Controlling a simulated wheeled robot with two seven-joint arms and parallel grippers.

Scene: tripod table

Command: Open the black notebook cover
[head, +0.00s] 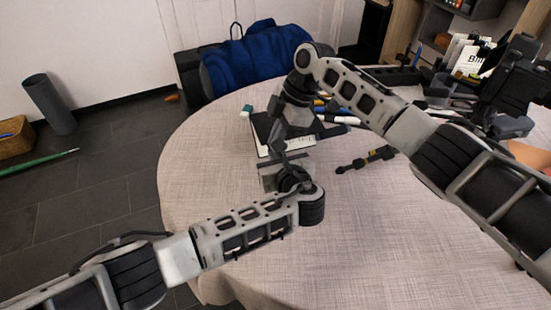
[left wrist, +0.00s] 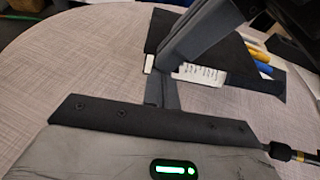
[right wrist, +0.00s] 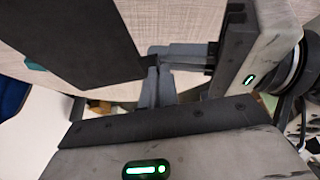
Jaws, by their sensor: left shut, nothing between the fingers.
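The black notebook (head: 262,128) lies on the table with its dark cover (left wrist: 190,32) toward the back. A white strip of page (left wrist: 205,74) with writing shows along its near edge, so the cover looks partly raised. My left gripper (head: 278,142) is shut and empty at the near edge; its fingers also show in the right wrist view (right wrist: 160,54). My right gripper (right wrist: 155,70) reaches down from the right, its fingers close together at the cover's corner, beside the left fingertips. Whether the cover's edge is between the right fingers is hidden.
Pens and markers (left wrist: 258,55) lie just right of the notebook. A black and yellow tool (head: 367,159) lies on the tablecloth (head: 385,235) farther right. A blue bag (head: 255,58) is behind the table. The front of the table is clear.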

